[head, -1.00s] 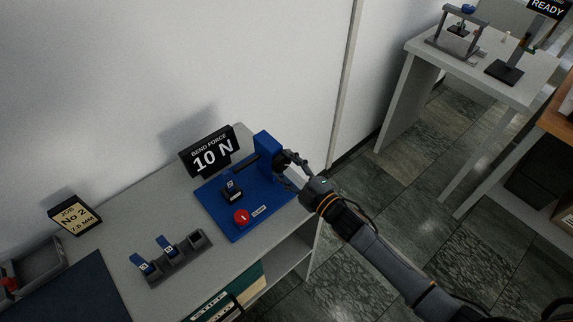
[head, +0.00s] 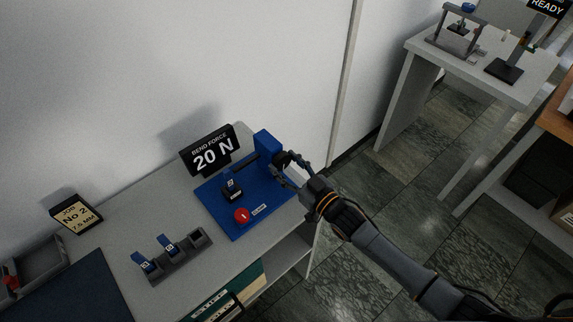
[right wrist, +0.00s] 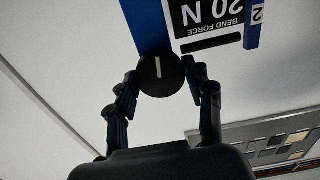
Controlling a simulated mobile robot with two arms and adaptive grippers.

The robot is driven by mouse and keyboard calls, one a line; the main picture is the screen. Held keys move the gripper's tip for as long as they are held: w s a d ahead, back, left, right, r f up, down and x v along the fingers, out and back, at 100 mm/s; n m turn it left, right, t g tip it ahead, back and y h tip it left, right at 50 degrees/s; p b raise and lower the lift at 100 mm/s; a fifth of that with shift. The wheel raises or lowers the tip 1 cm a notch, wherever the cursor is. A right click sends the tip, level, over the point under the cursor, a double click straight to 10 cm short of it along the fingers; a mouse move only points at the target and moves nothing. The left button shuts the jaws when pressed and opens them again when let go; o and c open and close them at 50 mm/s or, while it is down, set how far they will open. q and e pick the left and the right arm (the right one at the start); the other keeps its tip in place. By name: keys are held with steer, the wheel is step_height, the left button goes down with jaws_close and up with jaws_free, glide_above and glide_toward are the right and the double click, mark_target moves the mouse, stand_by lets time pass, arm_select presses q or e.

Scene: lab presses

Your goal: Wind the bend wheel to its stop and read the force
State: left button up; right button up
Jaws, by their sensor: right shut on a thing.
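The blue bend press (head: 223,211) stands on the grey bench. Its sign (head: 211,154) reads BEND FORCE 20 N, and the sign also shows upside down in the right wrist view (right wrist: 212,14). A small dark block with a blue tab marked 2 (head: 232,190) sits on the press base. The bend wheel (right wrist: 160,75) is a round black knob with a white line, upright in the right wrist view. My right gripper (head: 284,164) is shut on the wheel, with fingers on both sides of it. My left gripper is not in view.
A red button (head: 241,215) is at the press's front. A grey rack (head: 182,262) holds two blue-tabbed pieces, with one slot empty. A job sign (head: 76,214) reads No 2, 7.5 MM. Another table (head: 478,75) stands across the floor, bearing a READY sign.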

steer(key=m, duration=0.3)
steer(key=shift+f, duration=0.1)
steer(key=m+b, duration=0.1)
steer(key=m, duration=0.2)
steer(key=m+b, duration=0.1)
steer(key=m, duration=0.4)
steer(key=shift+b, duration=0.4)
steer(key=shift+m+b, duration=0.6)
steer(key=shift+m, duration=1.2)
steer(key=o, duration=1.2)
steer(key=shift+s, duration=0.1)
